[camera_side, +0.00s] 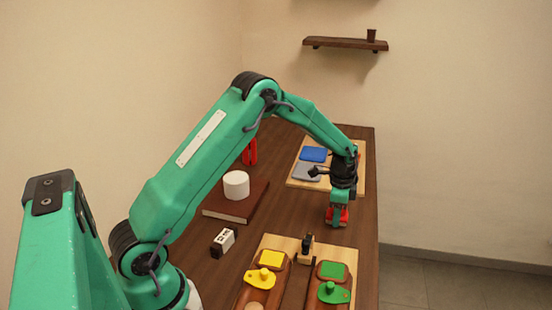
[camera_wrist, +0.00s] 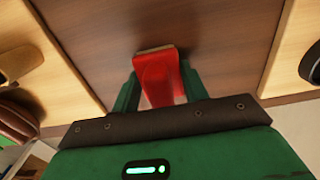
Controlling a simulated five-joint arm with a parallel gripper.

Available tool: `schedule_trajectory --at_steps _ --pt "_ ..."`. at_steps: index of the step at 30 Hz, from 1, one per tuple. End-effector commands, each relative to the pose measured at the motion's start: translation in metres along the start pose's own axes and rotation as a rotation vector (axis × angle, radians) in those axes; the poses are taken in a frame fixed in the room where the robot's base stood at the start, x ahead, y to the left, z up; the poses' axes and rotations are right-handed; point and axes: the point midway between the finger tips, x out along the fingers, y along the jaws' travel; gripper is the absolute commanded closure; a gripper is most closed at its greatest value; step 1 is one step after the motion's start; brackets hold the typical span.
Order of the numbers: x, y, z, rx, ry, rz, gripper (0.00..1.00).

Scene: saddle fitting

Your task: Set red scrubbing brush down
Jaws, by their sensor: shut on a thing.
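The red scrubbing brush (camera_side: 343,214) is between the fingers of my gripper (camera_side: 338,204), at the right part of the dark table. In the wrist view the red brush (camera_wrist: 157,72) has its tan bristle edge away from my gripper. The green fingers stand on both sides of it, shut on it. It is low over bare dark wood, between the two light boards. I cannot tell whether it touches the table.
A far light board (camera_side: 358,184) holds a blue pad (camera_side: 313,154) and a grey pad (camera_side: 306,172). A near board (camera_side: 285,241) bears yellow and green pieces. A small black-and-white block (camera_side: 222,243) lies left.

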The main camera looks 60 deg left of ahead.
Motion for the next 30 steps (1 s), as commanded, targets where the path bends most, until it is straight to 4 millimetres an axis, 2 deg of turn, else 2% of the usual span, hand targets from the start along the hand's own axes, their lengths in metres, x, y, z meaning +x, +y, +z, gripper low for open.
schedule_trajectory --at_steps 12,13,16,30 --pt "0.0037 0.0001 0.0 0.0 0.0 0.001 0.8" --pt "0.0038 0.0002 0.0001 0.0 -0.001 0.001 0.52" --pt "0.0036 0.0001 0.0001 0.0 0.0 0.001 0.34" --pt "-0.0029 -0.0003 -0.0003 0.0 0.001 -0.001 0.34"
